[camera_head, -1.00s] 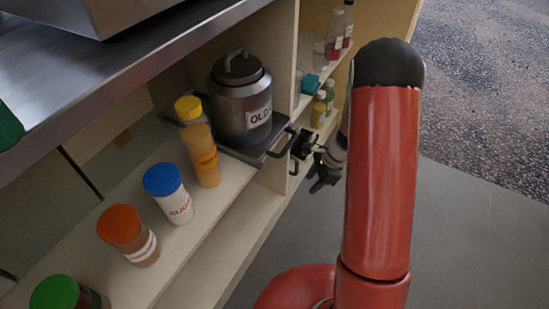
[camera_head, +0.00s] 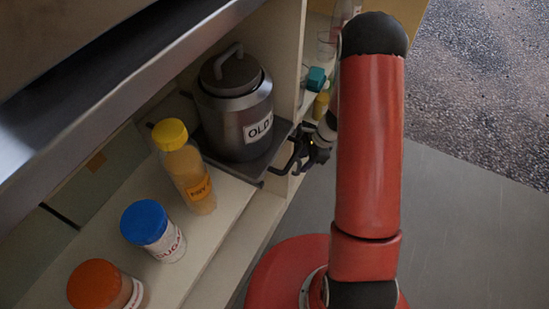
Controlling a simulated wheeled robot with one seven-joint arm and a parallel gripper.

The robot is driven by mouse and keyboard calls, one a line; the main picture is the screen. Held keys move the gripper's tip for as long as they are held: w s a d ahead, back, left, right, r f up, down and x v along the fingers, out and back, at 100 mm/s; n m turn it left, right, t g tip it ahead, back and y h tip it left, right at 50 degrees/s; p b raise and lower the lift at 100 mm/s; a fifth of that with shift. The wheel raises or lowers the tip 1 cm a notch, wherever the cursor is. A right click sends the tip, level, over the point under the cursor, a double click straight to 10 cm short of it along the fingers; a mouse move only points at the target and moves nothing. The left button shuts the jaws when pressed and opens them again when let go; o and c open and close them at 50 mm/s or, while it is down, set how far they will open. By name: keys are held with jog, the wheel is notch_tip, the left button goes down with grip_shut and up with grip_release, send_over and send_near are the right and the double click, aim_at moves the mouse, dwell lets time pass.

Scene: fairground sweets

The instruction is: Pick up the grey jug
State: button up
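The grey jug (camera_head: 226,108) is a metal pot with a dark lid, a handle on top and a white label that reads "OLD". It stands upright on a dark tray (camera_head: 270,160) in the shelf unit. My gripper (camera_head: 300,152) is right of the jug, at the black handle on the tray's front edge. It is small and partly hidden by my red arm, so I cannot tell whether its fingers are open or touching the handle.
A yellow-capped bottle (camera_head: 188,175) stands close to the left of the jug. A blue-lidded sugar jar (camera_head: 153,230) and an orange-lidded jar (camera_head: 103,287) stand nearer on the shelf. A metal counter (camera_head: 90,90) overhangs the shelf. The grey floor (camera_head: 450,240) at right is clear.

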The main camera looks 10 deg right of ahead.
aim_at(298, 173)
jog(key=b+x, duration=0.1)
jog(key=x, duration=0.3)
jog(key=shift+s+a+f, duration=0.1)
jog(key=shift+a+f, duration=0.05)
jog(key=shift+f, duration=0.15)
grip_shut()
